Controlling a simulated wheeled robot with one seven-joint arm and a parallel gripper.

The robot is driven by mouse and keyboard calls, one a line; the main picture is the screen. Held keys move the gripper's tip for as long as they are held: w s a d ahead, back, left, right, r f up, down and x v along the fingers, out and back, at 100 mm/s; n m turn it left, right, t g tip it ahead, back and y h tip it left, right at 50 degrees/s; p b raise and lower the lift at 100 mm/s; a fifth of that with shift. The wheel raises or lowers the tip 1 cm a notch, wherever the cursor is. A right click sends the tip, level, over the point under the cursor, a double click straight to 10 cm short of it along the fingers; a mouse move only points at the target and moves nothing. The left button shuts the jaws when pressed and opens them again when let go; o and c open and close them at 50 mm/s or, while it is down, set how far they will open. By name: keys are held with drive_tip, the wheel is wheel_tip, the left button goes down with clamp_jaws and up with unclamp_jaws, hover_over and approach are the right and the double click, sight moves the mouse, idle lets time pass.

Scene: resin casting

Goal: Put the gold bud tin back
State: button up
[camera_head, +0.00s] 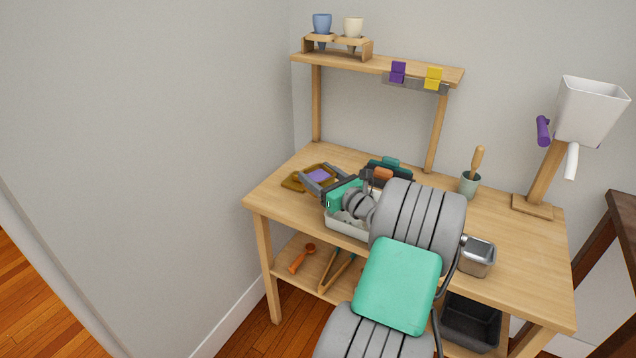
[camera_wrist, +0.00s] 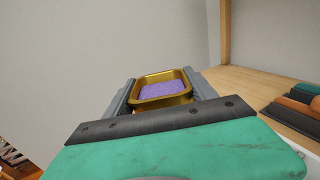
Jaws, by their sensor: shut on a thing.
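The gold bud tin (camera_wrist: 165,101) is a square gold tin with purple, grainy contents. In the wrist view it sits between the two grey fingers of my gripper (camera_wrist: 162,91), which is shut on it. In the head view the tin's purple contents (camera_head: 318,176) show between the fingers of my gripper (camera_head: 316,178), at the left end of the wooden workbench (camera_head: 270,189). Gold-brown surface shows around the fingers there; I cannot tell whether all of it is the tin. Whether the tin touches the bench is hidden.
A white tray (camera_head: 341,229) with grey things stands partly under my arm. Teal, orange and dark items (camera_head: 390,170) lie behind it. A green cup with a brush (camera_head: 469,185), a metal tin (camera_head: 477,258) and a white hopper (camera_head: 588,112) stand to the right. A raised shelf (camera_head: 376,66) runs along the back.

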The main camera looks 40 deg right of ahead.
drive_tip(key=shift+f, duration=0.6)
drive_tip(key=shift+f, duration=0.6)
drive_tip(key=o, duration=1.5)
drive_tip(key=shift+o, duration=0.2)
drive_tip(key=shift+r, duration=0.15)
